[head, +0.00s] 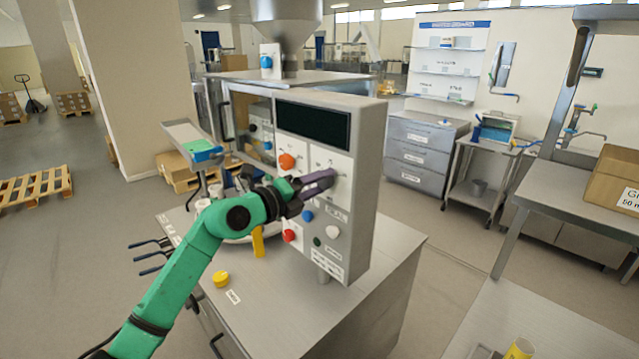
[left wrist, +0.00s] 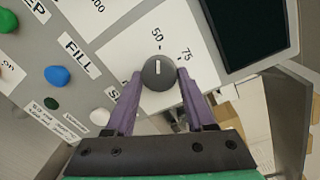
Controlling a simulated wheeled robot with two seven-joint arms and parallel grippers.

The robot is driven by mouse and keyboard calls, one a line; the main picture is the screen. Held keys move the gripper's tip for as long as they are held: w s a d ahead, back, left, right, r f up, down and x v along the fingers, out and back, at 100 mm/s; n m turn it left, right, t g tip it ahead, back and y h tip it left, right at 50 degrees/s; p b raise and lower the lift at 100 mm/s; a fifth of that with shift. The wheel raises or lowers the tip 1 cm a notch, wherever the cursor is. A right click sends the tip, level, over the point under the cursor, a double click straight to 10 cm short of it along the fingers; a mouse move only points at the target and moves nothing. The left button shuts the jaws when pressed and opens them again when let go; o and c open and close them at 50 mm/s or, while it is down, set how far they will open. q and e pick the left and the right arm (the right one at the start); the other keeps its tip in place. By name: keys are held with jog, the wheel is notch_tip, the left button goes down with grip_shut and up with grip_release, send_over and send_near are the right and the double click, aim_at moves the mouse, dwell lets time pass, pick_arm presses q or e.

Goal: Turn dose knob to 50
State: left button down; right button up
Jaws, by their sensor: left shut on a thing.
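The dose knob (left wrist: 158,73) is a dark grey round knob on a white plate, with a short white mark on its face. In the left wrist view the mark points up, roughly toward the printed "50" (left wrist: 157,34); "75" (left wrist: 186,53) is to its right. My left gripper (left wrist: 158,78) has its purple fingers on both sides of the knob, shut on it. In the head view my left gripper (head: 325,180) is at the front of the control panel (head: 364,160), and its fingers largely hide the knob. My right gripper is not in view.
A yellow knob-like piece (head: 221,279) is on the metal cabinet top (head: 345,300).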

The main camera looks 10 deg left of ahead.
pick_arm(q)
jog(key=shift+c, duration=1.3)
grip_release()
jog(key=shift+a, duration=0.1)
jog(key=shift+s+a+f, duration=0.1)
jog(key=shift+s+a, duration=0.05)
jog(key=shift+s, duration=0.05)
jog(key=b+v, duration=0.7)
jog(key=v, duration=0.7)
jog(key=shift+s, duration=0.1)
